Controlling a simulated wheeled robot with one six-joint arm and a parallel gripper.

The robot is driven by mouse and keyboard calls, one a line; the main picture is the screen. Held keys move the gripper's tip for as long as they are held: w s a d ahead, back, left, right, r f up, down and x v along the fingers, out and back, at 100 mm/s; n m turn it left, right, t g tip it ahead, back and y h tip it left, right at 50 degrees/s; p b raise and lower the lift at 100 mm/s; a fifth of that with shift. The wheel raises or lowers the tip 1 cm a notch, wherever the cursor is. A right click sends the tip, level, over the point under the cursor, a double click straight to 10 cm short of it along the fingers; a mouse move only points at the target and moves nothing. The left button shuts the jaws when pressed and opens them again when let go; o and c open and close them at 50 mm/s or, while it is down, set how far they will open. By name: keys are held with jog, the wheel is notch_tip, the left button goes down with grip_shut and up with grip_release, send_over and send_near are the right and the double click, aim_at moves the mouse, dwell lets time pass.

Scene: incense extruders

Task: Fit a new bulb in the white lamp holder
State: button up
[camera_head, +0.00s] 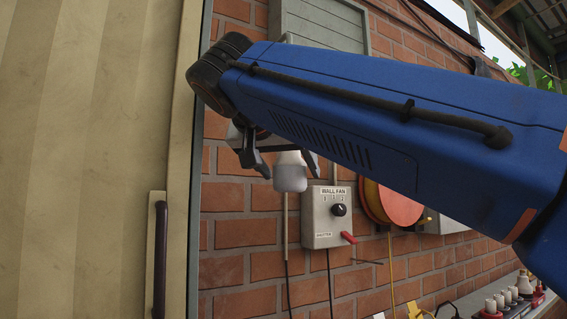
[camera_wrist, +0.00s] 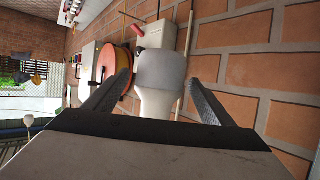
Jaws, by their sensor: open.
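A bulb (camera_head: 290,174) with a pale grey dome and white neck points downward below my blue arm in the head view. In the wrist view the bulb (camera_wrist: 161,72) lies between the fingers, dome away from the palm, and its neck narrows toward the palm. My gripper (camera_head: 287,166) is open, with one dark finger on each side of the bulb. In the wrist view the fingers of my gripper (camera_wrist: 163,88) stand apart from it. The neck's upper end is hidden, and I cannot make out the white lamp holder or whether the bulb sits in it.
A grey WALL FAN switch box (camera_head: 327,217) with a red lever is on the brick wall, right of and below the bulb. An orange-red reel (camera_head: 398,203) hangs beside it. Several white pieces (camera_head: 500,300) stand at lower right. A cream door panel (camera_head: 90,150) fills the left.

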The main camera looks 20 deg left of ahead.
jog(key=shift+x, duration=2.2)
jog(key=c, duration=1.2)
jog(key=shift+a+n+y, duration=0.1)
jog(key=shift+n+y, duration=0.4)
jog(key=shift+y, duration=0.1)
jog(key=shift+y, duration=0.3)
jog(key=shift+a+n, duration=0.15)
jog(key=shift+n, duration=0.25)
jog(key=shift+y, duration=0.3)
jog(key=shift+a+n+g+y, duration=0.1)
jog(key=shift+n+g+y, duration=0.2)
jog(key=shift+n+y, duration=0.1)
jog(key=shift+y, duration=0.3)
